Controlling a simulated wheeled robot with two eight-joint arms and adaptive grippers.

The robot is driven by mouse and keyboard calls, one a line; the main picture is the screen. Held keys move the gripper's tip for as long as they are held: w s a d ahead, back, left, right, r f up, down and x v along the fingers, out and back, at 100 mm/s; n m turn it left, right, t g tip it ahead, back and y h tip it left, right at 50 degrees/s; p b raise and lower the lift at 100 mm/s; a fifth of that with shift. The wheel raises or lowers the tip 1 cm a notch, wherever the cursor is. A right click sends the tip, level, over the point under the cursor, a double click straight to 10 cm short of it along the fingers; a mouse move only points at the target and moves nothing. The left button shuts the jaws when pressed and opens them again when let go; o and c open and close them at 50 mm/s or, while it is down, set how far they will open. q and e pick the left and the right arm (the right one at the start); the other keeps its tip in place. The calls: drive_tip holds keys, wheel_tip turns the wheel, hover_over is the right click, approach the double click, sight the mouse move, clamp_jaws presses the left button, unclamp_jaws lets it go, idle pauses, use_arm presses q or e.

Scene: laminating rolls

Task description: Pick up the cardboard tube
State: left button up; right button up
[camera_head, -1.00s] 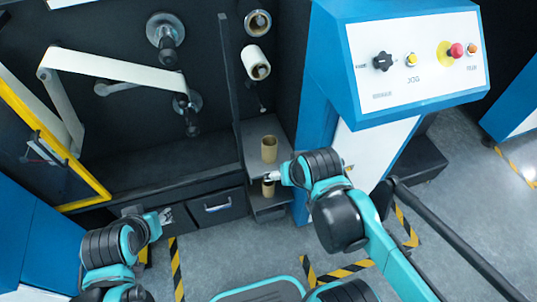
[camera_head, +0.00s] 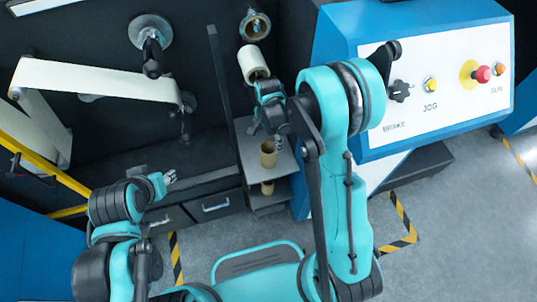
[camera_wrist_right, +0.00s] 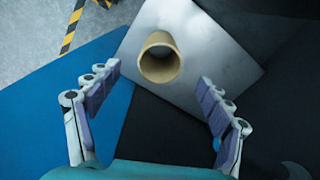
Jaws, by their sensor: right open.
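A cardboard tube (camera_head: 267,155), tan and hollow, stands upright on the upper shelf (camera_head: 248,155). It also shows in the right wrist view (camera_wrist_right: 160,58), where I look down into its open end on the grey plate. A second tan tube (camera_head: 267,188) stands on the lower shelf, partly hidden. My right gripper (camera_head: 272,122) is above the upper tube, with its fingers partly hidden by its own links. In the right wrist view its fingers (camera_wrist_right: 158,80) are spread wide with nothing between them, the tube beyond them. My left gripper (camera_head: 168,180) is at the left, away from the tubes; its jaw opening is unclear.
A white roll (camera_head: 252,62) sits on a spindle just above my right gripper. A dark upright panel (camera_head: 222,95) borders the shelf on the left. The blue control cabinet (camera_head: 330,40) stands close on the right. Drawers (camera_head: 212,206) lie below left.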

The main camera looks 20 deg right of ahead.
sight(269, 147)
wheel_tip(269, 147, down, 7)
drive_tip(key=b, duration=0.3)
drive_tip(key=shift+w+d+r, duration=0.15)
drive_tip(key=shift+r, duration=0.15)
drive_tip(key=shift+c, duration=0.6)
drive_tip(key=c, duration=1.3)
